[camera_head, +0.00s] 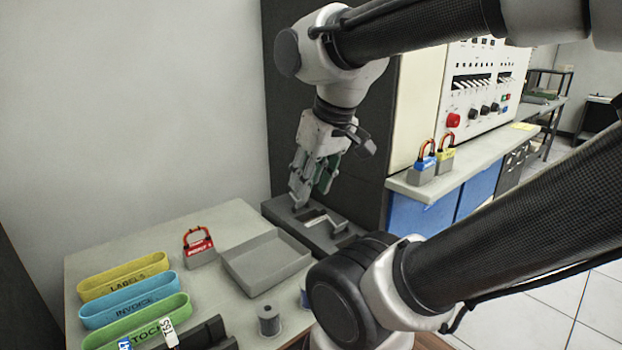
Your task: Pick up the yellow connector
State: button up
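I cannot make out a yellow connector in this view. My gripper (312,194) points down above a dark grey fixture (283,215) at the far right end of the work surface. Its two fingers look apart, with nothing visible between them. The fixture has raised light grey parts, and my arm hides part of its near right side.
A grey tray (239,266) and a red padlock (199,248) sit left of the fixture. Yellow (122,277), blue (128,299) and green (137,321) labelled holders lie at left. A control cabinet (474,95) rises behind at right.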

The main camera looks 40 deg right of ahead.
aim_at(445, 157)
jog(key=k+l+z, duration=0.1)
jog(key=z, duration=0.3)
jog(key=k+l+z, duration=0.1)
jog(key=z, duration=0.25)
jog(key=l+z, duration=0.2)
jog(key=z, duration=0.2)
jog(key=k+l+z, duration=0.1)
jog(key=z, duration=0.25)
jog(key=i+l, duration=0.05)
